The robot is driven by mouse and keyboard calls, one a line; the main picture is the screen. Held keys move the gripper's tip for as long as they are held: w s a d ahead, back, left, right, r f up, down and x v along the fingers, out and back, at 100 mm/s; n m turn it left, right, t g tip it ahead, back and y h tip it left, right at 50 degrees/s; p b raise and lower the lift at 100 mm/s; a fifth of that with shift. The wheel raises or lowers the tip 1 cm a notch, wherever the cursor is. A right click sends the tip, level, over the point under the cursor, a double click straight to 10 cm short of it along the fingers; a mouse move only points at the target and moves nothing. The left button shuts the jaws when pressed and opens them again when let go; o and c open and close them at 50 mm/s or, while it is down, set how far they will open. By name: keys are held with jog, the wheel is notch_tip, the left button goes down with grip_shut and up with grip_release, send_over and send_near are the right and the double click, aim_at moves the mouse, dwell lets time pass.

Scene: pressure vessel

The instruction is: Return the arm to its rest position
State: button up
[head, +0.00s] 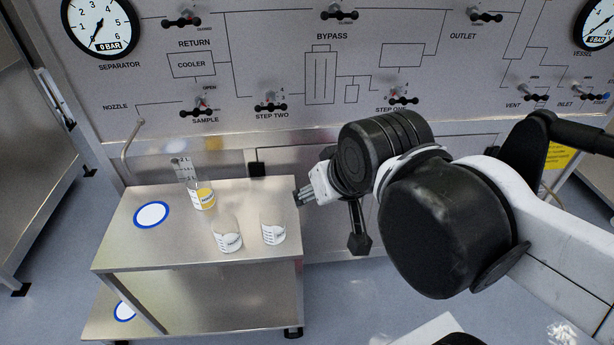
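My arm (440,215) reaches in from the right side of the head view, in front of the panel's lower edge. My gripper (305,196) is at its left end, beside the right edge of the steel cart (130,235) and to the right of the beakers. It looks small and side-on, so I cannot tell whether its fingers are open or shut. I see nothing clearly held in it.
A bent nozzle (130,140) overhangs the cart's back left. The valve panel (240,45) stands behind.

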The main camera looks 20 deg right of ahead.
jog(key=shift+s+f, duration=0.15)
jog(key=shift+s, duration=0.05)
jog(key=shift+f, duration=0.1)
jog(key=shift+f+b, duration=0.65)
jog(key=shift+b, duration=0.1)
